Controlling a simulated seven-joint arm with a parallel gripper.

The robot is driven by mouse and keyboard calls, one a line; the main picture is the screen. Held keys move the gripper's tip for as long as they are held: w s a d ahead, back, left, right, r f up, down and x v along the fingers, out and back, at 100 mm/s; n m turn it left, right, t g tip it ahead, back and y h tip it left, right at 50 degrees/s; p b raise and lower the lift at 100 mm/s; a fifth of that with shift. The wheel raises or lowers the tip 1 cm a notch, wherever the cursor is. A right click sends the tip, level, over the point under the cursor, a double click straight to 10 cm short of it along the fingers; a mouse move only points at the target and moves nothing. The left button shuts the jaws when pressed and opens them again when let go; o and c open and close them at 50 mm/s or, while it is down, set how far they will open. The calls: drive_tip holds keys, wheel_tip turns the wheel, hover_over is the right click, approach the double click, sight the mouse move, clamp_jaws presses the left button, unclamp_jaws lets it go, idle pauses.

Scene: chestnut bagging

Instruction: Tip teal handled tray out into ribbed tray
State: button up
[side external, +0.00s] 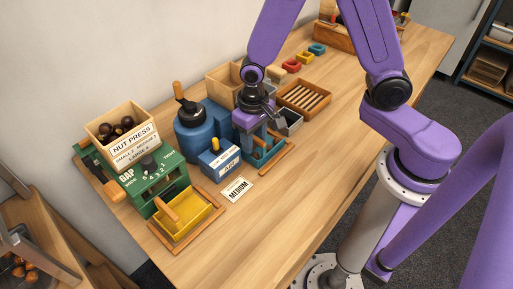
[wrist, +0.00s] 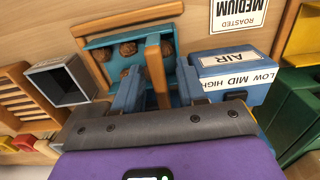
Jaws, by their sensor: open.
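The teal handled tray (side external: 263,160) sits on the bench below my gripper (side external: 266,130). In the wrist view the teal tray (wrist: 98,43) holds several brown chestnuts (wrist: 128,49), and its upright wooden handle (wrist: 154,56) stands between the fingers. My gripper (wrist: 157,80) is open, with one blue finger on each side of the handle. Whether either finger touches the handle I cannot tell. The ribbed tray (side external: 303,98), wooden with pale slats, stands behind and to the right of the teal tray in the side view; it looks empty.
A grey open box (side external: 291,121) stands between the two trays. A blue AIR box (side external: 220,161) is close to the teal tray's left. The front of the bench is clear.

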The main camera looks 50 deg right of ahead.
clamp_jaws()
drive_tip(key=shift+r, duration=2.55)
